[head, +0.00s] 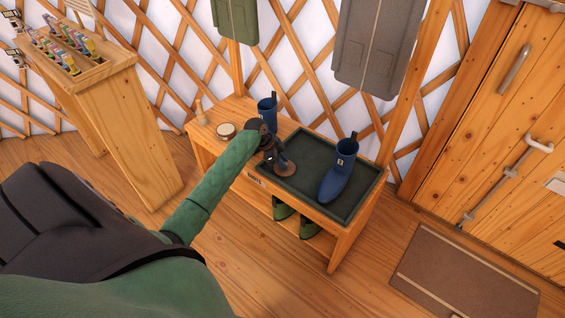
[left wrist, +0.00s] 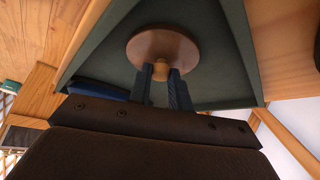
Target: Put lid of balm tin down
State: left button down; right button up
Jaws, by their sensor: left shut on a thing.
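My left gripper (head: 281,160) is shut on the knob of the balm tin lid, a round brown wooden disc (head: 289,169). In the left wrist view, the fingers (left wrist: 166,82) pinch the light knob in the middle of the lid (left wrist: 148,45). The lid is at the left part of the dark green tray (head: 316,150) on the bench; I cannot tell whether it touches the tray floor. The round balm tin (head: 226,131) stands on the bare wood left of the tray, with a pale top. My right gripper is not in view.
One blue boot (head: 340,175) stands in the tray's right part; another (head: 267,108) stands behind my gripper. A small wooden peg-shaped thing (head: 200,113) is at the bench's left end. Green shoes (head: 309,228) sit below. Grey and green cases hang above.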

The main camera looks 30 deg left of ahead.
pick_arm(q)
jog(key=shift+f, duration=0.25)
jog(key=shift+f, duration=0.15)
jog(key=c, duration=1.3)
grip_release()
jog(key=v, duration=1.2)
